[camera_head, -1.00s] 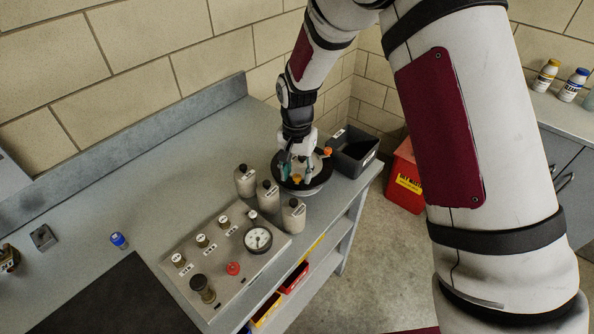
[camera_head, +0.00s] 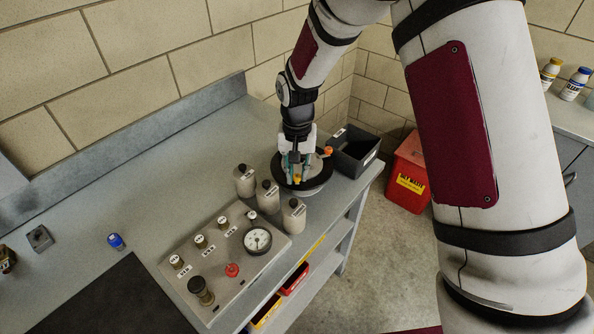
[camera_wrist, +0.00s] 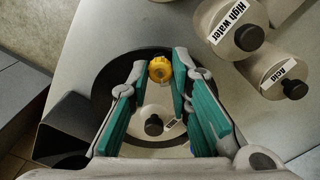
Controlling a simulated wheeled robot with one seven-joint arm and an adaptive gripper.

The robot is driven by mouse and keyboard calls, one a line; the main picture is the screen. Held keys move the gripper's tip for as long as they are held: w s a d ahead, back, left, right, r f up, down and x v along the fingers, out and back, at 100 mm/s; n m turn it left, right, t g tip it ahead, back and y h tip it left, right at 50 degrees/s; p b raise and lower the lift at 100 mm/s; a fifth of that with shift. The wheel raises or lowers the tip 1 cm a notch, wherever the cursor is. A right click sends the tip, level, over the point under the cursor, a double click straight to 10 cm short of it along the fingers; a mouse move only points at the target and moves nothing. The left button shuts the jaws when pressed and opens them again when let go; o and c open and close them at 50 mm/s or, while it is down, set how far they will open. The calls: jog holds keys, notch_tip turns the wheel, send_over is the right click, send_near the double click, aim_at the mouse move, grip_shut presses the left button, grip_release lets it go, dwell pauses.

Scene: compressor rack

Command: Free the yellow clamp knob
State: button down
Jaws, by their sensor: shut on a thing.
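The yellow clamp knob (camera_wrist: 160,69) sits between the tips of my gripper (camera_wrist: 160,72) in the wrist view, near the rim of a round black unit (camera_wrist: 105,85). My gripper is shut on it. In the head view the knob (camera_head: 297,179) shows as a small yellow spot between the fingertips of my gripper (camera_head: 296,174), which points down. Between the fingers in the wrist view is a pale labelled part with a black knob (camera_wrist: 153,125). The label is too small to read.
Several pale canisters with black caps, one a High water canister (camera_wrist: 230,28), stand beside the round unit. A dark open bin (camera_head: 352,152) is behind it on the right. A control panel with a gauge (camera_head: 257,240) lies in front. The bench's left side is mostly clear.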

jog(key=n+b, duration=0.1)
jog(key=n, duration=0.6)
jog(key=shift+b, duration=0.3)
jog(key=n, duration=0.4)
jog(key=shift+b, duration=0.3)
jog(key=shift+n, duration=1.9)
jog(key=c, duration=1.4)
grip_release()
jog(key=shift+c, duration=0.2)
jog(key=shift+r, duration=0.15)
